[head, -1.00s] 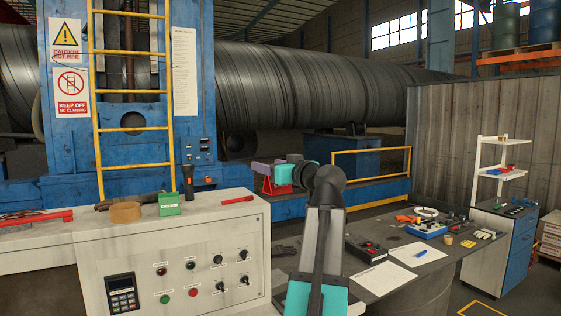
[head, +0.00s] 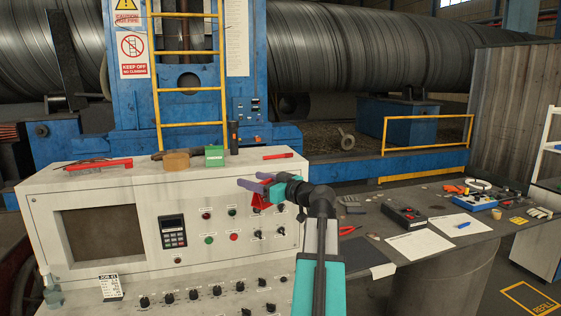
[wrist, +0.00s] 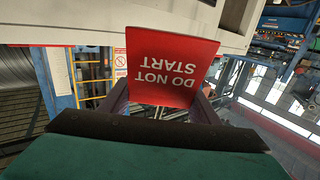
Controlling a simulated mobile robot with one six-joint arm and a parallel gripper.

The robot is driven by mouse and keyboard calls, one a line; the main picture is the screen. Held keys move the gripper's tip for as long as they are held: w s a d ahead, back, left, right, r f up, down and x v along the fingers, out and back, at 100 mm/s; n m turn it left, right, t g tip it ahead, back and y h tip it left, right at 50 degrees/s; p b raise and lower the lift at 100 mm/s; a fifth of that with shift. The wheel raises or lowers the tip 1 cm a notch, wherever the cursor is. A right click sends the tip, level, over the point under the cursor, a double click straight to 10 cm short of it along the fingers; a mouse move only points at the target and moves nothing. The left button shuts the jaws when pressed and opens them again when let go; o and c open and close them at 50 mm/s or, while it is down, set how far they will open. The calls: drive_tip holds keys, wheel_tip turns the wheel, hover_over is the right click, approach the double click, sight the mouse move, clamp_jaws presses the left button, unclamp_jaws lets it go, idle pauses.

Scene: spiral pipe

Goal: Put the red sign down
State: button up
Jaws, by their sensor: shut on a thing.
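The red sign (wrist: 168,68) reads "DO NOT START" and shows upside down in the wrist view, its face toward the camera. My gripper (head: 252,186) is shut on it, with a purple finger on each side of the sign's lower part in the wrist view. In the head view the red sign (head: 261,199) is small and partly hidden by my gripper. It is in front of the right part of the control panel (head: 140,190); I cannot tell if it touches the panel.
The panel's top holds a red bar (head: 98,164), a tan roll (head: 176,161), a green box (head: 214,156), a dark flashlight (head: 233,138) and another red bar (head: 278,156). A grey table (head: 400,260) with papers and tools is at the right.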

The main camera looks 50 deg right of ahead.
drive_tip(key=w+a+f+n+g+y, duration=0.1)
drive_tip(key=w+a+f+n+y, duration=0.2)
drive_tip(key=a+f, duration=0.5)
drive_tip(key=w+a+f+n+g+y, duration=0.1)
drive_tip(key=w+a+f+y, duration=0.2)
drive_tip(key=w+a+f, duration=0.5)
drive_tip(key=w+a+f+n+y, duration=0.2)
drive_tip(key=a+f+y, duration=0.15)
drive_tip(key=a, duration=0.75)
drive_tip(key=s+a+f+n+g+y+b, duration=0.2)
drive_tip(key=a+f+n+g+y+b, duration=0.3)
drive_tip(key=a+f, duration=1.7)
drive_tip(key=a+b, duration=0.2)
drive_tip(key=b, duration=0.3)
drive_tip(key=shift+y, duration=0.35)
drive_tip(key=shift+d, duration=0.1)
